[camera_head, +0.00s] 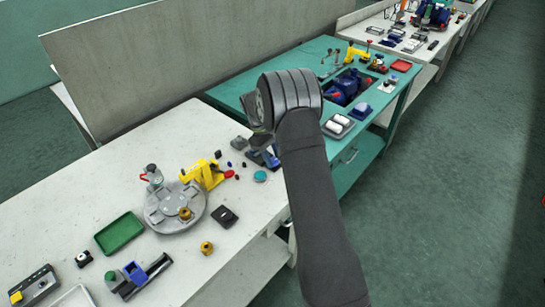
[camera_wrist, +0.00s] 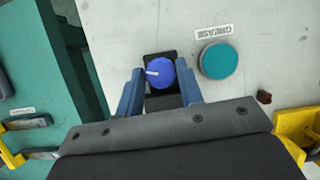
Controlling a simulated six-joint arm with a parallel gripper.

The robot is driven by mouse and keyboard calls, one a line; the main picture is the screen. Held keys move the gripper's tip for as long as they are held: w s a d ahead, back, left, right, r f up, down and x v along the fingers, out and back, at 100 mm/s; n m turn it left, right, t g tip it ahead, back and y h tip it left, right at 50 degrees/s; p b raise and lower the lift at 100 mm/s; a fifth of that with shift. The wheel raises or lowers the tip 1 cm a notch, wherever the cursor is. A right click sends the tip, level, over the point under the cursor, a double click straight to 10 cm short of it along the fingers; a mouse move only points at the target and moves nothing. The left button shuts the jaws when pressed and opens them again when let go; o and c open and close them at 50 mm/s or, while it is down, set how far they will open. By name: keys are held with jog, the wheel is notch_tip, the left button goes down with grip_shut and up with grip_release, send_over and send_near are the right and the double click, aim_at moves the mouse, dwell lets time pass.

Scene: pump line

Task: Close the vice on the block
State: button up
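My gripper (camera_wrist: 160,68) is open, with its two blue fingers on either side of a round blue knob (camera_wrist: 161,73). The knob has a white pointer mark and sits on a black base. Narrow gaps seem to show beside it; I cannot tell whether a finger touches. In the head view my gripper (camera_head: 266,157) is low over the white bench's right end, and my arm hides the knob. A dark-barred device with a blue block (camera_head: 135,272) lies at the lower left, possibly the vice and block; whether its jaws grip the block is unclear.
A teal disc (camera_wrist: 218,61) labelled GREASE lies close right of the knob. A yellow clamp-like tool (camera_head: 203,174), a round grey plate (camera_head: 160,213) and a green tray (camera_head: 119,233) stand on the white bench. A teal bench (camera_head: 232,93) adjoins beyond a gap.

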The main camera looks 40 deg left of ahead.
jog(key=shift+o, duration=1.4)
jog(key=v, duration=1.7)
jog(key=shift+r, duration=0.3)
jog(key=shift+f, duration=0.1)
jog(key=x, duration=1.7)
jog(key=shift+f, duration=0.2)
jog(key=shift+r, duration=0.1)
